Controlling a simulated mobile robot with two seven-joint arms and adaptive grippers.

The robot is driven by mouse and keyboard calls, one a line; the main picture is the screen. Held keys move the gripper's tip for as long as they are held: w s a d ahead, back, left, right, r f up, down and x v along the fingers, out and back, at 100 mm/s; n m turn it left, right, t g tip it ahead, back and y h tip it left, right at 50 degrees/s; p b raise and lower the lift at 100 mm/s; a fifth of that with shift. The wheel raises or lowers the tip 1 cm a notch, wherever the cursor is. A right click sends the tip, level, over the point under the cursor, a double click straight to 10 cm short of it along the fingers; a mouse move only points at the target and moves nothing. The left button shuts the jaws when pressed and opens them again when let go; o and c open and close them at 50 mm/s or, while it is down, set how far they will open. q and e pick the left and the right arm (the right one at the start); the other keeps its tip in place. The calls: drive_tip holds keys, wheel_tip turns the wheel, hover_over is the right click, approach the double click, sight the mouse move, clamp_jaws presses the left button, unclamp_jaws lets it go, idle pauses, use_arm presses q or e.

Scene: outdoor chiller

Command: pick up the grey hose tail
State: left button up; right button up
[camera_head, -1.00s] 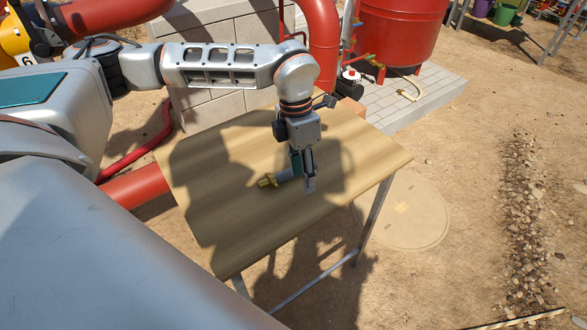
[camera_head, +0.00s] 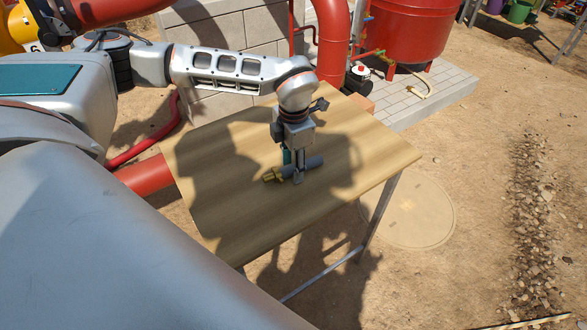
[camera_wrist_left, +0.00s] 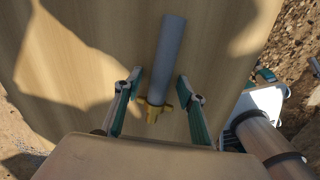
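The grey hose tail (camera_head: 316,162) lies on the wooden table, with a yellow fitting (camera_head: 272,175) at its left end. My left gripper (camera_head: 294,172) points down over it, and its fingers cover part of the grey tube. In the left wrist view the hose tail (camera_wrist_left: 169,48) runs between the two spread fingers of the left gripper (camera_wrist_left: 160,78), with a visible gap on both sides. The yellow fitting (camera_wrist_left: 155,108) is nearer the palm in that picture. The left gripper is open and holds nothing.
The wooden table (camera_head: 230,205) is otherwise bare, partly in shadow. Red pipes (camera_head: 140,183) and a block wall (camera_head: 222,35) stand behind and left of it. A red tank (camera_head: 410,30) stands behind on a paved pad. Sandy ground lies to the right.

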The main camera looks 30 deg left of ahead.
use_arm(q)
clamp_jaws()
drive_tip(key=shift+r, duration=0.15)
